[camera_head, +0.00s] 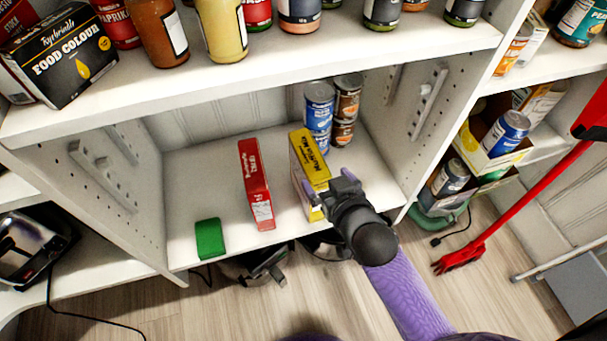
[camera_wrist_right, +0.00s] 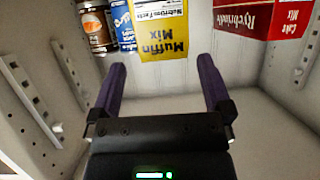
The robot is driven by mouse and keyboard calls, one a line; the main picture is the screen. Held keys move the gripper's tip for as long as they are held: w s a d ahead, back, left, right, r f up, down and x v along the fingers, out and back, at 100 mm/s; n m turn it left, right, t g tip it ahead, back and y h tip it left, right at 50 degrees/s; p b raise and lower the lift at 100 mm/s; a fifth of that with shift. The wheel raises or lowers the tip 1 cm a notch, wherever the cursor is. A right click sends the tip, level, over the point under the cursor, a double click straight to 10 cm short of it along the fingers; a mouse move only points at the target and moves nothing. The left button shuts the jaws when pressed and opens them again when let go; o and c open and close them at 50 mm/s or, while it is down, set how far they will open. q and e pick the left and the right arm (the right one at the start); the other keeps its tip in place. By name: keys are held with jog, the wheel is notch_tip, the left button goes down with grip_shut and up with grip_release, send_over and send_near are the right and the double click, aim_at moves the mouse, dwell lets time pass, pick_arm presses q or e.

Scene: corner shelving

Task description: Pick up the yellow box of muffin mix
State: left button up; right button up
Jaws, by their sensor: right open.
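The yellow muffin mix box (camera_head: 308,165) stands upright on the lower shelf in the head view, in front of several cans. In the right wrist view the yellow muffin mix box (camera_wrist_right: 160,48) is ahead, its face showing beyond the fingertips. My right gripper (camera_head: 315,193) is at the near end of the box, its fingers apart. In the right wrist view the right gripper (camera_wrist_right: 162,75) has its two purple fingers spread, with nothing held between them. In the head view the gripper and wrist hide the lower near part of the box. My left gripper is not seen.
A red box (camera_head: 256,185) stands left of the yellow box, with a gap between. A green block (camera_head: 210,239) lies near the shelf's front left. Blue cans (camera_head: 318,108) and brown cans (camera_head: 346,100) stand behind. The upper shelf (camera_head: 290,68) overhangs, and side panels bound the compartment.

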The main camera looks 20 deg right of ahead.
aim_at(319, 173)
jog(key=b+x, duration=0.3)
jog(key=x, duration=0.2)
jog(key=shift+a+f+b, duration=0.2)
jog(key=shift+f+b, duration=0.1)
jog(key=shift+b, duration=0.05)
jog(key=shift+w, duration=0.25)
jog(key=shift+r, duration=0.3)
jog(key=c, duration=0.4)
grip_shut()
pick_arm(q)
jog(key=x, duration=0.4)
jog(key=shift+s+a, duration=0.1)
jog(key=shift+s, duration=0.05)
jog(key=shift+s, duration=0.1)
